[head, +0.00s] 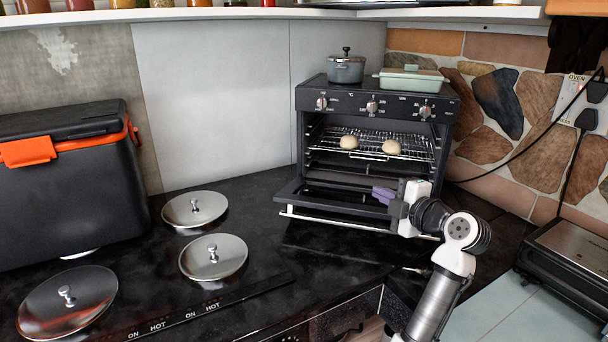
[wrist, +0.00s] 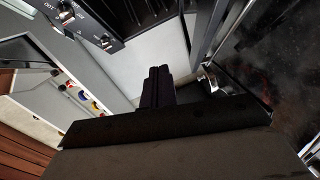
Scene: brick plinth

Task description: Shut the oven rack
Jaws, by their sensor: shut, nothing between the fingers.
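The black oven (head: 450,113) stands on the counter with its door (head: 325,197) folded down in front. The wire oven rack (head: 372,157) sits in the upper part of the opening and bears two pale buns (head: 349,142) (head: 391,147). I cannot tell how far the rack sticks out. My gripper (head: 376,193) is in front of the oven at the right, below rack level and over the open door. Its purple fingers point left and are shut and empty. In the wrist view the shut fingers (wrist: 158,86) show dark, with the oven's control panel (wrist: 88,22) at upper left.
A grey pot (head: 346,69) and a green dish (head: 410,82) stand on the oven. Round metal lids (head: 213,261) lie on the counter at left, beside a black cooler (head: 65,190). A dark grill (head: 575,262) stands at right. Cables hang from the wall socket (head: 584,103).

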